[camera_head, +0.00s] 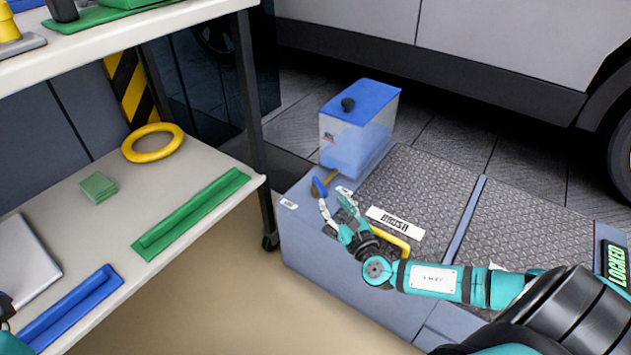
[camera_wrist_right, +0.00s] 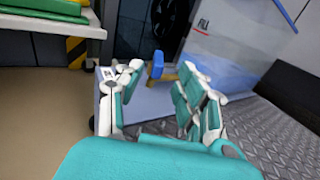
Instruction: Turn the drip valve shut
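The drip valve (camera_head: 320,187) has a blue handle and a brass-coloured stem. It sits low on the front of a translucent tank with a blue lid (camera_head: 360,125). In the right wrist view the blue handle (camera_wrist_right: 157,64) shows beyond and between my fingertips. My right gripper (camera_head: 334,195) is open, with its fingers pointing at the valve; in the right wrist view its two fingers (camera_wrist_right: 160,85) are spread apart with nothing between them. Whether a finger touches the handle I cannot tell. My left gripper does not clearly show.
The tank stands on a grey-blue platform with tread plates (camera_head: 420,195) and a yellow handle (camera_head: 391,240). A shelf rack (camera_head: 190,190) at left holds a yellow ring (camera_head: 153,142) and green and blue trays. A vehicle (camera_head: 480,45) stands behind. The floor in front is clear.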

